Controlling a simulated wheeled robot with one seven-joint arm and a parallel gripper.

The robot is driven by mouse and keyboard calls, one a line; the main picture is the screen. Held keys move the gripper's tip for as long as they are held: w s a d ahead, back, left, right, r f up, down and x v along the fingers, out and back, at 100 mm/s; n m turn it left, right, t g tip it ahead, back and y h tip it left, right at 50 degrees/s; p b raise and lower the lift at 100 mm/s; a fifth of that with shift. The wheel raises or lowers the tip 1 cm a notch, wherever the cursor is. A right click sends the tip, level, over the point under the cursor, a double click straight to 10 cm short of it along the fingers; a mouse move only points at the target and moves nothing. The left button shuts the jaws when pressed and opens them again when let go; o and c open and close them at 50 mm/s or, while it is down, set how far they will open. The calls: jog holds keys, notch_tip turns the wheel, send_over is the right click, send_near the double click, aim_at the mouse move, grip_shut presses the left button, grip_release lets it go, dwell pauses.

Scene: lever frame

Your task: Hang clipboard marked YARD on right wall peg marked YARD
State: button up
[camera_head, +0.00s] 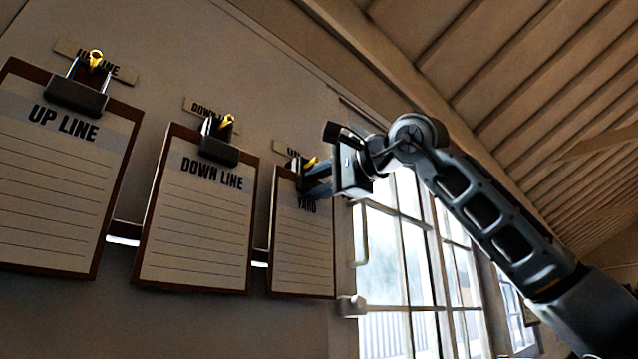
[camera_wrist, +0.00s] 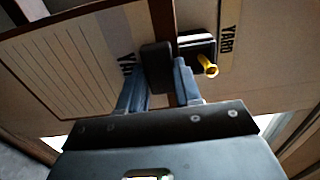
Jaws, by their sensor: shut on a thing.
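The clipboard marked YARD (camera_head: 300,245) hangs upright against the wall at the right end of a row of clipboards. My gripper (camera_head: 311,180) reaches in from the right and is shut at its top. In the wrist view, the fingers (camera_wrist: 159,70) hold the black clip of the YARD clipboard (camera_wrist: 70,62) between them. The yellow-tipped peg (camera_head: 311,162) is right at the clip; it also shows in the wrist view (camera_wrist: 208,66), beside the right finger. I cannot tell whether the clip is over the peg. The wall label YARD (camera_wrist: 230,40) is just beyond.
The DOWN LINE clipboard (camera_head: 197,220) and the UP LINE clipboard (camera_head: 60,190) hang to the left on their own yellow-tipped pegs. A window (camera_head: 405,250) with a pale frame is to the right. A sloping plank ceiling (camera_head: 520,60) is above.

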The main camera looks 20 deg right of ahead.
jog(key=o, duration=1.5)
jog(key=shift+o, duration=0.2)
jog(key=shift+s, duration=0.1)
jog(key=shift+b+v, duration=0.75)
jog(key=shift+v, duration=0.95)
jog(key=b+v, duration=0.2)
jog(key=v, duration=0.5)
jog(key=shift+s+b, duration=0.2)
jog(key=shift+b, duration=0.15)
jog(key=shift+d, duration=0.1)
